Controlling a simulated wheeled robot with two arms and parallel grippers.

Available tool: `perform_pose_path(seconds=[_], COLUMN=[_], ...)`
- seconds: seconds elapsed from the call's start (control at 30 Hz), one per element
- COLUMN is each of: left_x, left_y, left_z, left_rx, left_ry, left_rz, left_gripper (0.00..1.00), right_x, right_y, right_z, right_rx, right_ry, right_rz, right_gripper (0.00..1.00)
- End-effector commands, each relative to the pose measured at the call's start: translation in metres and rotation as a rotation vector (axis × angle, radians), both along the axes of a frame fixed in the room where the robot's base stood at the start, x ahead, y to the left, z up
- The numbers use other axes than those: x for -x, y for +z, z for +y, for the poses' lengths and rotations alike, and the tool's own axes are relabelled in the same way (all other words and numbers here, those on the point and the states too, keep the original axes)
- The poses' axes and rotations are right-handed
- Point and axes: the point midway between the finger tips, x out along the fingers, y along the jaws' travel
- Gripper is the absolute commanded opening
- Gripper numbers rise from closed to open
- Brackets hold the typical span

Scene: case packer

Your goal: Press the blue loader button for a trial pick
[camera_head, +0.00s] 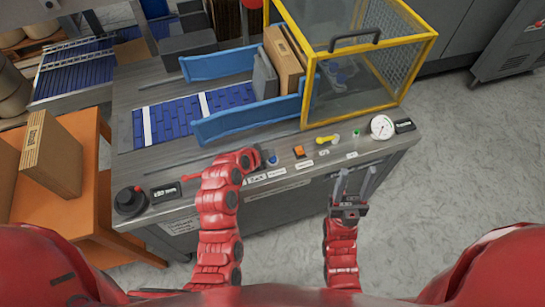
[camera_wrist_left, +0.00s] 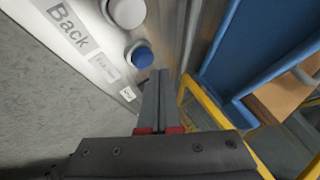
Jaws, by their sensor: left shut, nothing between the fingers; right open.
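The blue button (camera_head: 272,160) sits in the row of controls on the machine's front panel. My left gripper (camera_head: 265,156) is shut and empty, close to the blue button. In the left wrist view its closed fingertips (camera_wrist_left: 159,74) are just beside the button's collar; I cannot tell whether they touch. My right gripper (camera_head: 354,180) is open and empty, in front of the machine's front edge.
To the right on the panel are an orange button (camera_head: 299,151), a yellow lever (camera_head: 324,139) and a gauge (camera_head: 382,127). A black knob (camera_head: 131,200) is at the left. Behind stand blue guide rails (camera_head: 240,121) and a yellow-framed guard (camera_head: 312,82). An orange table (camera_head: 60,217) holds a carton (camera_head: 52,154).

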Motion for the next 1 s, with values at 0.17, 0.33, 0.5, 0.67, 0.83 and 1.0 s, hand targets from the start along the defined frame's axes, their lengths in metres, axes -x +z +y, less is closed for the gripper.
perform_pose_path(seconds=[0.17, 0.33, 0.5, 0.67, 0.83, 1.0], left_x=[0.0, 0.0, 0.0, 0.0, 0.0, 0.0], left_y=[-0.004, -0.009, -0.009, -0.008, -0.009, -0.011], left_z=[0.0, 0.0, 0.0, 0.0, 0.0, 0.0], left_rx=[-0.001, -0.001, 0.0, 0.0, 0.0, 0.0], left_ry=[-0.001, -0.001, 0.0, 0.0, 0.0, 0.0], left_rz=[0.0, 0.0, 0.0, 0.0, 0.0, 0.0], left_gripper=[0.0, 0.0, 0.0, 0.0, 0.0, 0.0], right_x=[0.0, 0.0, 0.0, 0.0, 0.0, 0.0], right_y=[-0.005, -0.013, -0.015, -0.014, -0.015, -0.017], right_z=[0.0, 0.0, 0.0, 0.0, 0.0, 0.0], right_rx=[0.0, 0.0, 0.0, 0.0, 0.0, 0.0], right_ry=[0.0, 0.0, 0.0, 0.0, 0.0, 0.0], right_rz=[0.0, 0.0, 0.0, 0.0, 0.0, 0.0], right_gripper=[0.5, 0.5, 0.5, 0.5, 0.5, 0.5])
